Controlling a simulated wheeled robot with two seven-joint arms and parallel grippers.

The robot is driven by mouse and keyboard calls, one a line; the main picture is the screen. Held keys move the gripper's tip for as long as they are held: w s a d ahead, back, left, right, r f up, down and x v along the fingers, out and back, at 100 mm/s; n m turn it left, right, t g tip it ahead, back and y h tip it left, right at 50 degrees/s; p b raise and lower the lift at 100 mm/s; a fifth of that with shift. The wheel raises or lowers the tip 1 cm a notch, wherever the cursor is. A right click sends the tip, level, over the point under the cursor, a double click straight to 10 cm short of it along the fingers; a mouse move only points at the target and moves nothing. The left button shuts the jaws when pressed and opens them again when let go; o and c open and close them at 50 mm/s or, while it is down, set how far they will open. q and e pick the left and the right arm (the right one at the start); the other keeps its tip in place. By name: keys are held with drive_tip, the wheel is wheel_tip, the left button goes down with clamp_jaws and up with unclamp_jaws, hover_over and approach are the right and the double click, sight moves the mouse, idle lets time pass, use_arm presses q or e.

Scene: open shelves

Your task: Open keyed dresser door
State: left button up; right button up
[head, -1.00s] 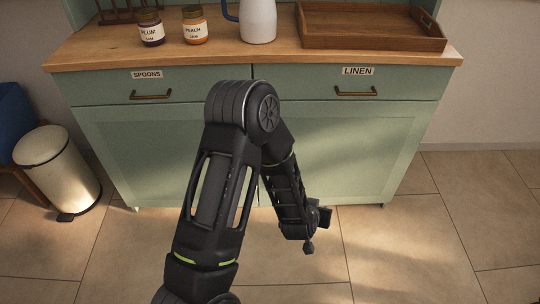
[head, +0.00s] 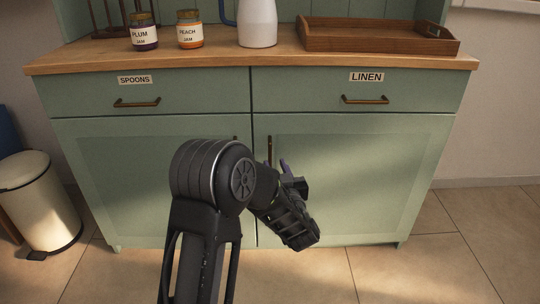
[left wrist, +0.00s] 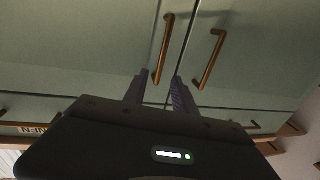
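The green dresser (head: 150,200) has two lower doors. The right door (head: 370,185) has an upright bronze handle (head: 269,150), which also shows in the left wrist view (left wrist: 168,35). The left door's handle (left wrist: 212,60) is beside it across the door gap, mostly hidden by my arm in the head view. My left gripper (head: 287,172) is in front of the right door, just right of its handle. In the left wrist view its fingers (left wrist: 159,80) are apart, and one end of the right door's handle appears between them. I cannot tell whether they touch. Both doors look closed. No key shows.
Drawers labelled SPOONS (head: 140,93) and LINEN (head: 365,92) have handles above the doors. The top holds jam jars (head: 190,30), a white jug (head: 258,22) and a wooden tray (head: 380,45). A cream bin (head: 40,205) stands at left. The floor at right is clear.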

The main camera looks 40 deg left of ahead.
sight(270, 153)
use_arm(q)
drive_tip(key=b+x, duration=0.2)
drive_tip(key=x, duration=0.5)
drive_tip(key=shift+f, duration=0.15)
drive_tip(key=shift+w+a, duration=0.25)
drive_tip(key=shift+w, duration=0.05)
drive_tip(key=shift+c, duration=0.4)
clamp_jaws()
idle(0.6)
